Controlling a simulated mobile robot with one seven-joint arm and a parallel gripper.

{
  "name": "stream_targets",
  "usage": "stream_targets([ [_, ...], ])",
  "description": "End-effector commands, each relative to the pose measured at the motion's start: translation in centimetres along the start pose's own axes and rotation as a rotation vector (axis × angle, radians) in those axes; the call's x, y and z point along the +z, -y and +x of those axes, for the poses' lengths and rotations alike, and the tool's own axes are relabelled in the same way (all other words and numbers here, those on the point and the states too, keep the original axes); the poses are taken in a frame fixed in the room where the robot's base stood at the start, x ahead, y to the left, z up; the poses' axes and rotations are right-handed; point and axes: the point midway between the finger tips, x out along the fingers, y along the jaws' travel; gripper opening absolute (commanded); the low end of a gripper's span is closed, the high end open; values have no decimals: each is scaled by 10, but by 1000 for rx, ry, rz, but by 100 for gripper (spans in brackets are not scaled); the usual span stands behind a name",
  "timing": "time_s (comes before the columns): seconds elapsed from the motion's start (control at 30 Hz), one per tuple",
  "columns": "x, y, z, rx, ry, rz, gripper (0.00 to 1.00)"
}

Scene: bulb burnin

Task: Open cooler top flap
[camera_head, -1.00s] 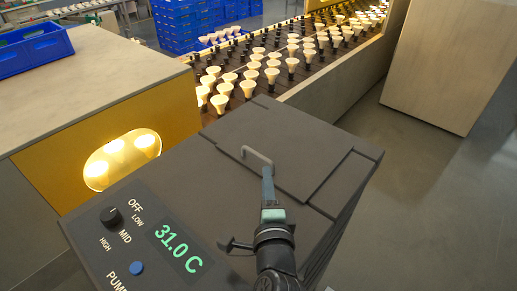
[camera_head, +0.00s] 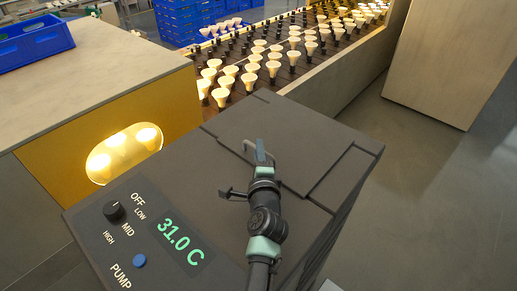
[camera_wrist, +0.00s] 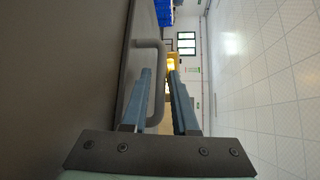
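The dark grey cooler (camera_head: 150,200) stands in front of me, and its top flap (camera_head: 300,140) lies flat. A grey bar handle (camera_head: 248,147) rises from the flap and shows in the wrist view (camera_wrist: 158,62). My gripper (camera_head: 262,152) is over the flap at the handle, partly covering it. In the wrist view my gripper (camera_wrist: 160,85) has its two blue-grey fingers apart, with the handle bar between them, closer to the left finger. Whether a finger touches the bar I cannot tell.
The cooler's panel has a knob (camera_head: 114,211), a blue button (camera_head: 139,261) and a 31.0 C display (camera_head: 180,241). A conveyor of lit bulbs (camera_head: 290,65) runs behind. A bench (camera_head: 100,75) with a blue crate (camera_head: 30,42) is left. Open floor (camera_head: 430,190) lies right.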

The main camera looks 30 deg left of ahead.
Motion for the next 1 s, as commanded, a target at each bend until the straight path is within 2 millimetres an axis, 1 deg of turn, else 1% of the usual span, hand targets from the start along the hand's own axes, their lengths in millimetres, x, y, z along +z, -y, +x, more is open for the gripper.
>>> stream_targets([
  [0.03,0,0,5,0,1,0,27],
  [0.17,0,0,11,0,1,0,27],
  [0.47,0,0,12,0,0,-1,27],
  [0.5,0,0,12,0,0,-1,24],
  [0.57,0,0,12,0,0,-1,13],
  [0.63,0,0,12,0,0,-1,0],
  [1.0,0,0,12,0,0,0,0],
])
